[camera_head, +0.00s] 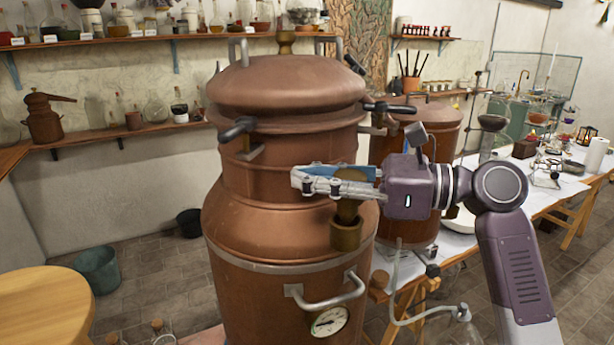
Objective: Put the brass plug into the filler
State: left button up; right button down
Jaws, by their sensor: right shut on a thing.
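The large copper still (270,180) fills the middle of the view. The filler (345,236) is a short brass cup on the right of the still's shoulder. The brass plug (348,208) is upright, with its tapered lower part right over the filler's mouth. Its tip looks level with or just inside the rim; I cannot tell how deep. My right gripper (316,183) comes in from the right and is shut on the plug's upper part, fingers pointing left across the still. The fingers hide part of the plug. My left gripper is not in view.
The still has a clamp handle (238,130) at its left and a front handle (330,300) above a gauge (330,321). A second copper vessel (425,125) and a table of glassware stand behind my right arm. A round wooden table (45,310) is at lower left.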

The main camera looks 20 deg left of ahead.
dwell(0.8)
jog(key=c, duration=1.6)
grip_release()
jog(key=shift+s, duration=0.1)
